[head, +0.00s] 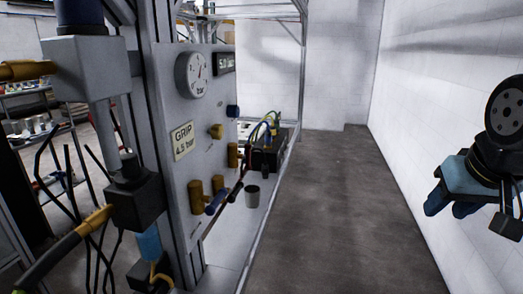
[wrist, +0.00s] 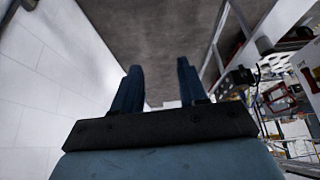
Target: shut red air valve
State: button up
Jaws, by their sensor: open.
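A grey valve panel (head: 208,120) stands left of centre in the head view. It carries a round gauge (head: 193,75), a "GRIP 4.5 bar" label (head: 182,141), several brass fittings (head: 196,196) and a blue handle (head: 216,202) low down. I cannot clearly make out a red valve handle on it; a thin dark reddish line near the lower fittings is too small to tell. My gripper (head: 452,205) is at the far right, well apart from the panel. It is open and empty; its two blue fingers stand apart in the wrist view (wrist: 160,70).
The dark floor (head: 335,200) between frame and white wall (head: 440,110) is clear. A grey cup (head: 252,196) and a black box with cables (head: 266,158) sit beyond the panel. Cables and a cylinder (head: 103,125) crowd the left. Cluttered equipment shows right in the wrist view.

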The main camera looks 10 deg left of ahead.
notch_tip(320, 180, up, 7)
jog(key=n+g+y, duration=0.4)
jog(key=n+g, duration=0.1)
jog(key=n, duration=1)
send_over(248, 155)
jog(key=d, duration=0.5)
jog(key=shift+t, duration=0.3)
jog(key=x, duration=1.3)
jog(key=shift+s+a, duration=0.2)
jog(key=shift+a, duration=0.2)
jog(key=shift+c, duration=0.4)
